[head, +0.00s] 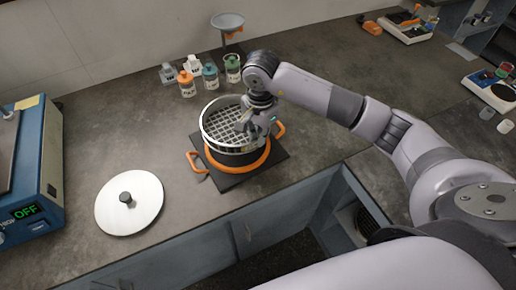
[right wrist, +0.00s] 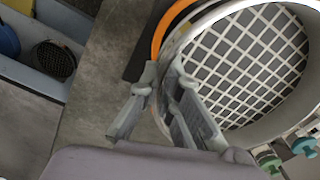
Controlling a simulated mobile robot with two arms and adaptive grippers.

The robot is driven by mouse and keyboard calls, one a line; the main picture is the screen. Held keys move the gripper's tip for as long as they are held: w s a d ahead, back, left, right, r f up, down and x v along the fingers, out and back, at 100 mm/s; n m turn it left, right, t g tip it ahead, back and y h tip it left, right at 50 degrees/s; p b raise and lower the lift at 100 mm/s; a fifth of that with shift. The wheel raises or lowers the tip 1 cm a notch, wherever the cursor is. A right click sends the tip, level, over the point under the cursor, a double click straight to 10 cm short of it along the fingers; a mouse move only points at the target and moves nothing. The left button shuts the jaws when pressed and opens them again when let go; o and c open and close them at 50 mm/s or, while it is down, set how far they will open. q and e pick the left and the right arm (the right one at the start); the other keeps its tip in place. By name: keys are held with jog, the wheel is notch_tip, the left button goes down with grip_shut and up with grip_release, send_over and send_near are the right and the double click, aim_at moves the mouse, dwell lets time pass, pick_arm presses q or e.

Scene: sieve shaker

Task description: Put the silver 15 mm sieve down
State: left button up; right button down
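The silver sieve (head: 222,113) is a round metal ring with a coarse square mesh. It sits on top of a dark round vessel with an orange band (head: 233,167). The sieve's mesh also fills the right of the right wrist view (right wrist: 246,62). My right gripper (head: 249,122) is at the sieve's right side in the head view. In the right wrist view its two fingers (right wrist: 161,80) stand apart at the sieve's rim, with a gap between them. The right finger overlaps the rim, so exact contact is hidden. My left gripper is not in view.
A white lid with a black knob (head: 129,207) lies to the left. Several capped bottles (head: 187,85) and a funnel stand (head: 227,22) are behind. A blue device reading OFF (head: 44,170) is far left.

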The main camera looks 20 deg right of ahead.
aim_at(259, 162)
notch_tip(259, 162, down, 3)
jog(key=shift+f, duration=0.1)
notch_tip(259, 162, down, 4)
jog(key=shift+f+p, duration=0.1)
jog(key=shift+p, duration=0.5)
jog(key=shift+f, duration=0.1)
jog(key=c, duration=1.8)
grip_release()
notch_tip(259, 162, up, 11)
jog(key=b, duration=0.3)
jog(key=shift+s+r, duration=0.1)
jog(key=shift+r, duration=0.5)
